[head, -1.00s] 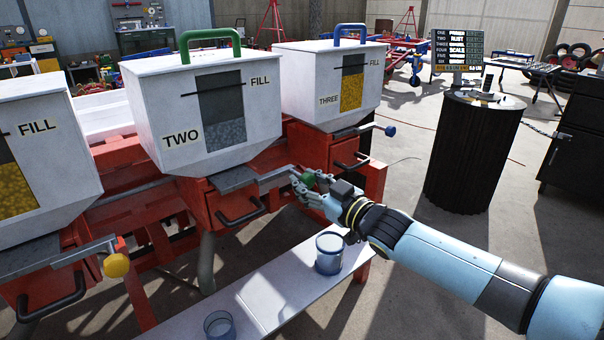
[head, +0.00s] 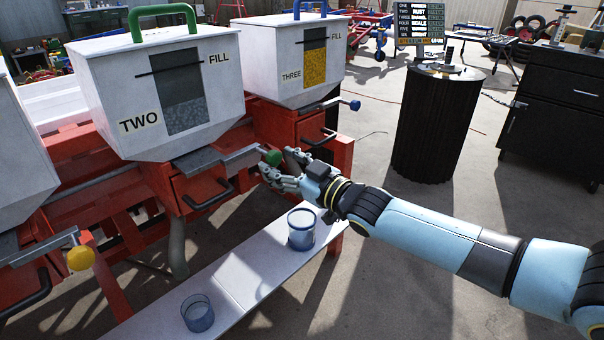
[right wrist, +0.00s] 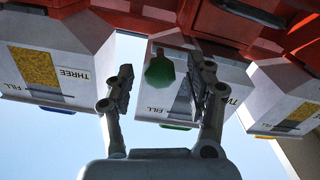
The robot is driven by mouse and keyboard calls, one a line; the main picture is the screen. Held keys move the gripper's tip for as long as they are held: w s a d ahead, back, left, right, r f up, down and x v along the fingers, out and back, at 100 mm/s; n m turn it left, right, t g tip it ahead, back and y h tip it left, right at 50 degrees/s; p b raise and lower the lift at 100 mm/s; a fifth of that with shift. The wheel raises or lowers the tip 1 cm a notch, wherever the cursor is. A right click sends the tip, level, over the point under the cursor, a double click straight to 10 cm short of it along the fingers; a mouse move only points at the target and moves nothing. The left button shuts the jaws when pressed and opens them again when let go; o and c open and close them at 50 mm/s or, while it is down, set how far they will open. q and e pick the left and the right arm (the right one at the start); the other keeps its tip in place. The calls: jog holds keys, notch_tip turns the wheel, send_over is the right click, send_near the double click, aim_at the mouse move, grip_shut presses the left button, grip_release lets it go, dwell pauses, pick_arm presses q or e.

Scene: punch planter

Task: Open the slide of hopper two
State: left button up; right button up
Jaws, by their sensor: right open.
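Hopper two (head: 158,98) is a white box labelled TWO with a green top handle, on the red frame. Its grey metal slide (head: 215,160) sits under the hopper, and a bar runs right to a green knob (head: 273,158). My right gripper (head: 276,167) is open beside the knob. In the right wrist view, which is upside down, the green knob (right wrist: 159,71) shows between the two spread fingers (right wrist: 160,90); I see no finger closed on it. My left gripper is not in view.
Hopper three (head: 300,65) with a blue knob (head: 355,105) stands to the right. A yellow knob (head: 80,258) is at left. A white shelf (head: 240,288) below holds two blue-tinted cups (head: 301,229). A black drawer handle (head: 210,197) is under the slide.

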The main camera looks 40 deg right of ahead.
jog(key=s, duration=1)
jog(key=shift+d, duration=0.4)
jog(key=s+f+m+g+h+p, duration=0.1)
jog(key=s+f+g, duration=0.3)
jog(key=f, duration=0.5)
jog(key=s+a+f+m+g+h+p, duration=0.1)
jog(key=s+f, duration=0.5)
jog(key=f, duration=0.2)
jog(key=s+f+m+g+h+p, duration=0.1)
jog(key=s+f+g, duration=0.25)
jog(key=f, duration=0.55)
jog(key=s+a+f+g, duration=0.1)
jog(key=s+f+g, duration=0.2)
jog(key=s, duration=0.7)
jog(key=s+a+f+g, duration=0.2)
jog(key=s+f, duration=0.4)
jog(key=s, duration=0.4)
jog(key=s+a+f+g, duration=0.2)
jog(key=s+f+g, duration=0.2)
jog(key=s, duration=0.6)
jog(key=shift+s+a+f+m, duration=0.15)
jog(key=shift+a+f+m, duration=0.05)
jog(key=shift+f+m, duration=0.1)
jog(key=shift+c, duration=0.2)
